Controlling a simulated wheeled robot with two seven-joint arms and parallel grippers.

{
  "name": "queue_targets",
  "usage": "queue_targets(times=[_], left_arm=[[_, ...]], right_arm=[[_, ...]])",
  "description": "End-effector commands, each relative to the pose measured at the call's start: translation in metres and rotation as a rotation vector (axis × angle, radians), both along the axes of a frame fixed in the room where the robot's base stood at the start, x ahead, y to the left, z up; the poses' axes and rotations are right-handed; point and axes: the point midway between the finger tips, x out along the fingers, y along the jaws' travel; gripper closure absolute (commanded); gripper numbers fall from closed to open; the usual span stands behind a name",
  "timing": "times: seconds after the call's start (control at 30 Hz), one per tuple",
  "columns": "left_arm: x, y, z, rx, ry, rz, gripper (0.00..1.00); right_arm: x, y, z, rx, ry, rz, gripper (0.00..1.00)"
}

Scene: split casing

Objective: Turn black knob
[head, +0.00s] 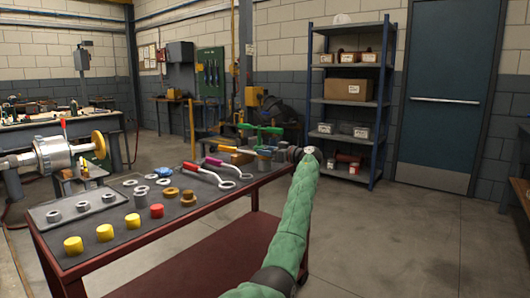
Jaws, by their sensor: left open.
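My left arm, in a green sleeve, reaches up from the bottom middle of the head view. My left gripper (291,154) is at its far end, small and dark, over the far right end of the table, and it is open. It is close to a valve-like part with a green handle (260,131); I cannot tell whether they touch. I cannot make out a black knob with certainty; dark shapes near the gripper blend together. My right gripper is not in view.
A dark-topped red table (185,215) carries yellow caps (105,232), a red cap (157,211), metal rings and wrenches (208,174). A silver cylinder with a yellow disc (99,144) is at left. A shelf (350,101) stands behind; the floor at right is clear.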

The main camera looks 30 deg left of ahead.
Motion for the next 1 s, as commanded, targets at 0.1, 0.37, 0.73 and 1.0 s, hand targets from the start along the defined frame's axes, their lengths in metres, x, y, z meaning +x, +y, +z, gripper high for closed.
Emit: queue_targets(times=[0.1, 0.37, 0.73, 1.0], left_arm=[[0.001, -0.016, 0.001, 0.001, 0.0, -0.002, 0.56], [0.002, -0.055, -0.001, 0.0, 0.002, -0.001, 0.56], [0.002, -0.068, -0.001, 0.0, 0.001, -0.001, 0.56], [0.002, -0.068, -0.001, -0.001, 0.002, -0.001, 0.56]], right_arm=[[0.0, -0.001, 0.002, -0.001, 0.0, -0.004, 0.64], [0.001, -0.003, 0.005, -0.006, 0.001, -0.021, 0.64], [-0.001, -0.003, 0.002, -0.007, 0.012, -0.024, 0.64], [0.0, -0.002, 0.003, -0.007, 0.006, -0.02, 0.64]])
